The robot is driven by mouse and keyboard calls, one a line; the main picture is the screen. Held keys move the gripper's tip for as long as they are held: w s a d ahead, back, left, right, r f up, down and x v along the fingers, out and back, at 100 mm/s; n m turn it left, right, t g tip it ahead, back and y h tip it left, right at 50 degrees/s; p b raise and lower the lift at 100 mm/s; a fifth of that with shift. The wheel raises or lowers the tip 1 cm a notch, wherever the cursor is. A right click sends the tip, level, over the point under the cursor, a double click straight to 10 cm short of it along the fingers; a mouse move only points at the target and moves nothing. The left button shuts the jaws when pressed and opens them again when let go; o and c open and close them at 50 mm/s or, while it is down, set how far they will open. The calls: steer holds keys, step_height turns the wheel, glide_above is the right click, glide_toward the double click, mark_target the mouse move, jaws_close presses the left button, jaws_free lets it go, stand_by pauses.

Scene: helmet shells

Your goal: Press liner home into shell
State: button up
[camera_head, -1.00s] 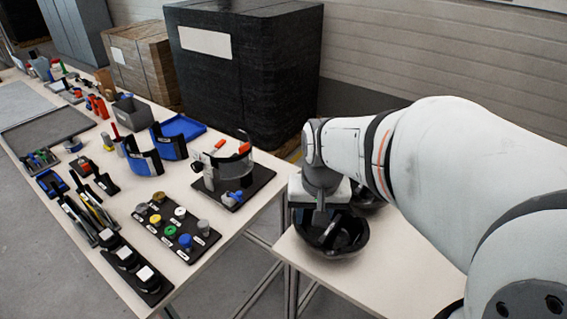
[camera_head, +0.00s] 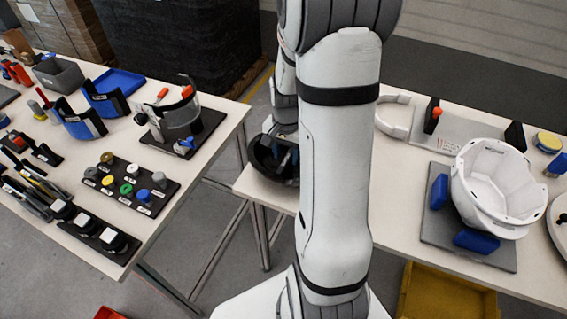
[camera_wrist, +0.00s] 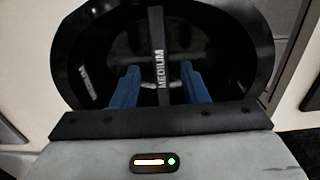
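A black bowl-shaped liner (camera_head: 263,160) sits at the left end of the right-hand table, partly hidden by my arm. In the wrist view the liner (camera_wrist: 75,50) fills the upper half, with a central strap (camera_wrist: 159,45) marked MEDIUM. My gripper (camera_wrist: 160,68) reaches down into it. Its two blue fingers stand on either side of the strap with visible gaps, so it is open. The white helmet shell (camera_head: 490,190) lies hollow side up on a grey plate (camera_head: 436,228) with blue blocks, at the right of the same table.
A grey fixture plate (camera_head: 455,132) with black end blocks and a white band (camera_head: 396,118) lie behind the shell. A yellow bin (camera_head: 440,295) is below the table's front edge. The left table (camera_head: 200,165) holds knobs, tools and visors; a gap separates the tables.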

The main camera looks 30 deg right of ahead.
step_height(320, 180, down, 2)
steer(key=shift+f, duration=0.2)
jaws_close()
stand_by(0.4)
